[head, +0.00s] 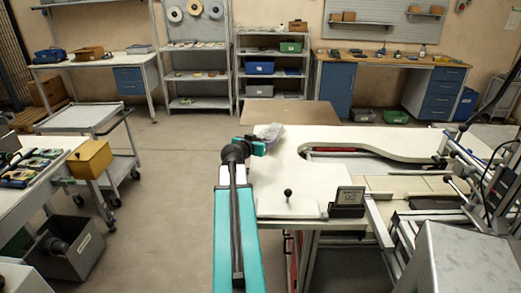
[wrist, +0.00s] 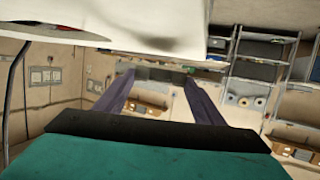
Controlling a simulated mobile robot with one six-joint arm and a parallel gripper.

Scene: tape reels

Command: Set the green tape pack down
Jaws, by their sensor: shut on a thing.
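In the wrist view my gripper (wrist: 157,80) shows two dark purple fingers reaching away from the camera. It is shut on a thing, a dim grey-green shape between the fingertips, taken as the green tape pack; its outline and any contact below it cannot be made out. In the head view the pack is not clearly visible at the gripper. The wrist view is upside down.
A curved conveyor track (head: 400,152) and metal frames fill the table's right side. A black knob (head: 288,193) and a small dark display (head: 348,198) stand on its near part. A left bench (head: 60,146) holds several coloured packs.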

